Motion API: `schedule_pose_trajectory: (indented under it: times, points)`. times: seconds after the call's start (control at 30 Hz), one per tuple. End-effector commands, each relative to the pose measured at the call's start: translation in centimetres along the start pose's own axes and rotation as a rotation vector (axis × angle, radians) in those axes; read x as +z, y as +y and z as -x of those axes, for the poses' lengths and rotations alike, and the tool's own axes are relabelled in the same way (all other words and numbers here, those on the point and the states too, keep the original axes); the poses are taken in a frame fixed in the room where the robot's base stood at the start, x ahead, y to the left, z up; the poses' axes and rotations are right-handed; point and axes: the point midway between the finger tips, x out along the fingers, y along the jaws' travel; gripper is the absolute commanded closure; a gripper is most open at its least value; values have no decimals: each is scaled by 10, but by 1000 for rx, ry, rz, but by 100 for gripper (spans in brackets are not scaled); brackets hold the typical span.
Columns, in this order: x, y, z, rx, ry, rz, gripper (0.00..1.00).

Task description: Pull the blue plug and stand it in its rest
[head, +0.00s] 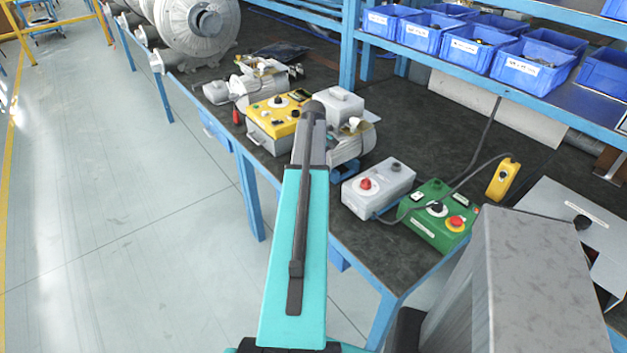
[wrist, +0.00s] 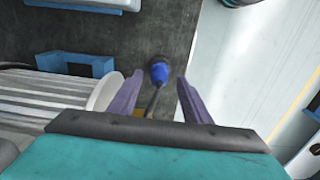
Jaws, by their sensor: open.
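The blue plug (wrist: 159,74), with a dark collar and a dark cable, shows in the wrist view above the black bench top. It lies between the fingertips of my gripper (wrist: 160,77), with a gap on both sides. My gripper is open and empty. The plug's cable runs toward the palm, near a sliver of yellow. I cannot tell how the plug is seated. In the head view my arm reaches over the bench and hides the plug and the fingers. I cannot make out the plug's rest in either view.
A grey ribbed motor (wrist: 60,95) stands left of my fingers. A yellow control box (head: 272,115), a grey box with a red knob (head: 378,186) and a green box (head: 437,214) stand on the bench (head: 395,240). Blue bins (head: 475,48) fill the shelf. Open floor lies left.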

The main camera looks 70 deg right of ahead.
Motion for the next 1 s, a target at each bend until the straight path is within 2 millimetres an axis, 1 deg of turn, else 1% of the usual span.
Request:
schedule_pose_trajectory:
  times: [0.8,1.0]
  points:
    - [-1,0,94,1,1,0,56]
    - [0,0,109,0,1,0,56]
